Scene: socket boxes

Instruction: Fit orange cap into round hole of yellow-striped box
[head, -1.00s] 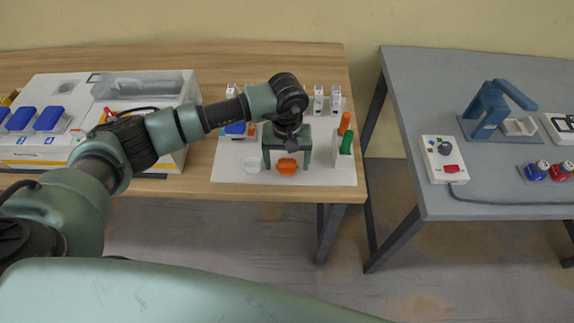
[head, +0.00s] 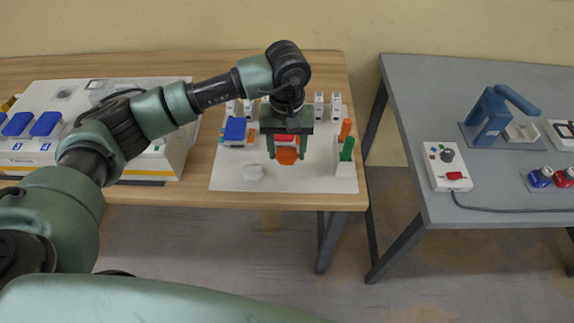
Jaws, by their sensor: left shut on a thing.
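My left gripper (head: 288,156) is shut on the orange cap (head: 287,157), which shows between its fingers above the white mat. The large white box (head: 175,155) with a yellow stripe low on its front stands on the wooden table at the left. Blue covers (head: 46,124) are on its top. A small round spot (head: 64,93) near its back edge may be the round hole; it is too small to be sure. My left arm hides part of the box's top. My right gripper is not in view.
A grey table (head: 400,80) with other devices stands right, across a gap.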

